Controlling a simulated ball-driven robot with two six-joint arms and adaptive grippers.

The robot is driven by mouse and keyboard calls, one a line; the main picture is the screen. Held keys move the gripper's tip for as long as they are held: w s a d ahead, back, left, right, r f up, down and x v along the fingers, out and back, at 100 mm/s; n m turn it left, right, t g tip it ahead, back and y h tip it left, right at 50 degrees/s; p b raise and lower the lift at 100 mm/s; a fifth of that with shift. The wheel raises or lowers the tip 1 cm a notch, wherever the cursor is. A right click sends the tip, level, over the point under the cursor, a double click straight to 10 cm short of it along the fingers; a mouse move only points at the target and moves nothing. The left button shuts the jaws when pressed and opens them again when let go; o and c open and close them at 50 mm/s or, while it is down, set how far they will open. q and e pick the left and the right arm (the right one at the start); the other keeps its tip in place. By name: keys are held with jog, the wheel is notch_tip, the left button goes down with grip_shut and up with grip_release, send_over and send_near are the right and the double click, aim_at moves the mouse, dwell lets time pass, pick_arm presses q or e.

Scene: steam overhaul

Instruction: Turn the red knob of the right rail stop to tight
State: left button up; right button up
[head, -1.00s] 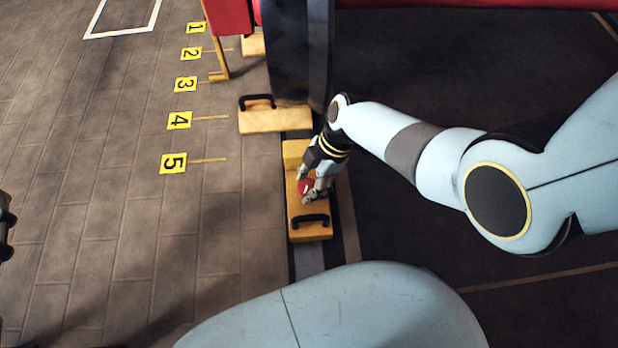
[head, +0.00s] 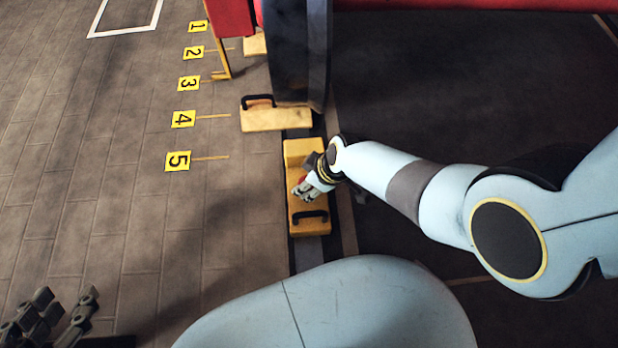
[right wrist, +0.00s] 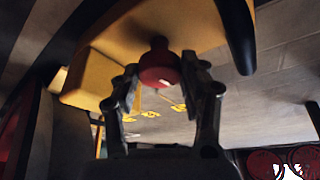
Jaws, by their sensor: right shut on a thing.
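The right rail stop (head: 295,228) is a yellow block with a black handle on the dark rail, and it also shows in the right wrist view (right wrist: 90,75). Its red knob (right wrist: 158,68) stands on a short dark stem. My right gripper (head: 301,190) is shut on the knob, one finger on each side, as the right wrist view (right wrist: 158,85) shows. In the head view the fingers hide most of the knob. My left gripper (head: 64,298) is empty and open at the lower left, its fingers spread apart.
A second yellow block (head: 275,119) with a black handle lies by the large dark wheel (head: 290,55). Yellow plates numbered 1 to 5 (head: 178,161) mark the paved floor on the left. The paving around them is clear.

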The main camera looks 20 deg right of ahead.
pick_arm(q)
jog(key=shift+w+a+r+g+p, duration=0.1)
jog(key=shift+w+r+g+p, duration=0.1)
jog(key=shift+r+g+p, duration=0.25)
pick_arm(e)
jog(key=shift+m+t+h, duration=0.3)
jog(key=shift+m+h, duration=0.1)
jog(key=shift+m, duration=0.7)
pick_arm(q)
jog(key=shift+f, duration=0.1)
pick_arm(e)
jog(key=o, duration=1.2)
jog(key=shift+c, duration=0.2)
jog(key=v, duration=1.2)
